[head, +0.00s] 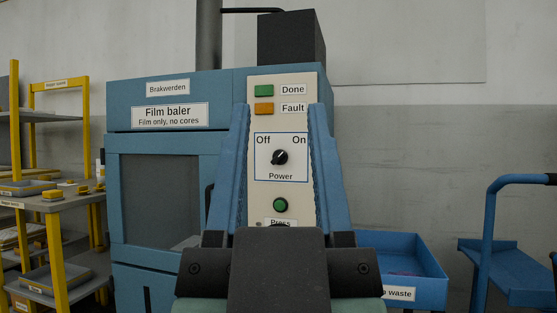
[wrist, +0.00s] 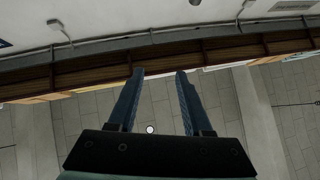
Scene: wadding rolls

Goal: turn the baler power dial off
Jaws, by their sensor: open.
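The power dial (head: 280,157) is a black round knob on the pale control panel (head: 280,215) of the film baler (head: 165,145). A blue outline frames it, with "Off" at upper left, "On" at upper right and "Power" below. Its small light mark appears to point up and right, toward "On". My gripper (head: 279,108) is open and empty, its two blue fingers seen on either side of the panel in the head view. The dial shows between them, but I cannot tell the distance. The wrist view shows the open fingers (wrist: 160,74) and no dial.
The panel also has a green "Done" lamp (head: 264,90), an orange "Fault" lamp (head: 264,109) and a green press button (head: 280,205). Yellow-framed shelving (head: 60,207) stands left. A blue waste bin (head: 425,270) and a blue cart (head: 510,270) stand right.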

